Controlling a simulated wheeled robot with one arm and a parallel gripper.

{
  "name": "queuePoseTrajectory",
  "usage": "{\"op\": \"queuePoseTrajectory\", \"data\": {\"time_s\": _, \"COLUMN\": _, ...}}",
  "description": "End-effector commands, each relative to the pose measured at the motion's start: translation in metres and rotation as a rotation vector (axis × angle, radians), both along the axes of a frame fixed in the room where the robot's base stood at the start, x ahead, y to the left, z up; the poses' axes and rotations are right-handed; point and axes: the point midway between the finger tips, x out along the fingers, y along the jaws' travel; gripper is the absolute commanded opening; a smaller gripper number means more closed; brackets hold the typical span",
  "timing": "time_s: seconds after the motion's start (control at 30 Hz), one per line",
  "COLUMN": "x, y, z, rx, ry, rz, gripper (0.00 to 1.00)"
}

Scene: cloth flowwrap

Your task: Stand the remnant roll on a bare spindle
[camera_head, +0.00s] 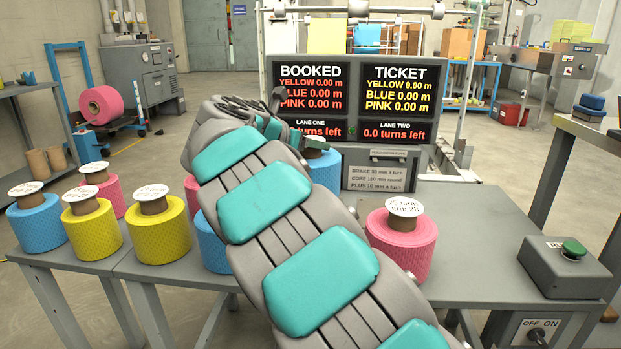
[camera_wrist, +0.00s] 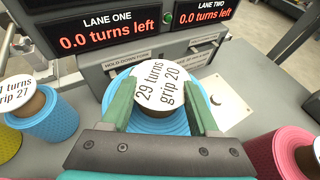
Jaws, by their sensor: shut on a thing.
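My gripper (camera_wrist: 160,86) has its two green fingers on either side of the core of a blue roll (camera_wrist: 165,122). The roll is upright, with a round white label (camera_wrist: 158,84) reading "29 turns grip 20". In the head view this blue roll (camera_head: 326,171) is in front of the display, partly behind my arm. I cannot tell whether its base touches the table. A pink roll (camera_head: 400,246) labelled 25 turns, grip 28 stands to its right, and shows in the wrist view (camera_wrist: 283,155). No bare spindle is clearly visible; my arm hides the table's middle.
Several labelled rolls stand at left, including a blue one (camera_head: 36,226) and two yellow ones (camera_head: 92,231) (camera_head: 163,236). Another blue roll (camera_head: 211,246) is partly behind my arm. The display (camera_head: 350,95) rises behind. A green-button box (camera_head: 565,266) sits at right.

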Motion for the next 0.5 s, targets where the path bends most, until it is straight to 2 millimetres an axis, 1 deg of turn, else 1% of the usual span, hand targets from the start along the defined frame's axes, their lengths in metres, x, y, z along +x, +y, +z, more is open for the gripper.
{"op": "queuePoseTrajectory", "data": {"time_s": 0.03, "x": 0.0, "y": 0.0, "z": -0.006, "rx": -0.001, "ry": -0.001, "rz": 0.0, "gripper": 0.0}}
{"op": "queuePoseTrajectory", "data": {"time_s": 0.23, "x": 0.0, "y": 0.001, "z": -0.019, "rx": 0.0, "ry": -0.003, "rz": 0.004, "gripper": 0.0}}
{"op": "queuePoseTrajectory", "data": {"time_s": 0.4, "x": 0.0, "y": 0.001, "z": -0.045, "rx": -0.003, "ry": 0.001, "rz": 0.001, "gripper": 0.0}}
{"op": "queuePoseTrajectory", "data": {"time_s": 0.5, "x": 0.0, "y": 0.0, "z": -0.052, "rx": -0.001, "ry": -0.001, "rz": 0.0, "gripper": 0.0}}
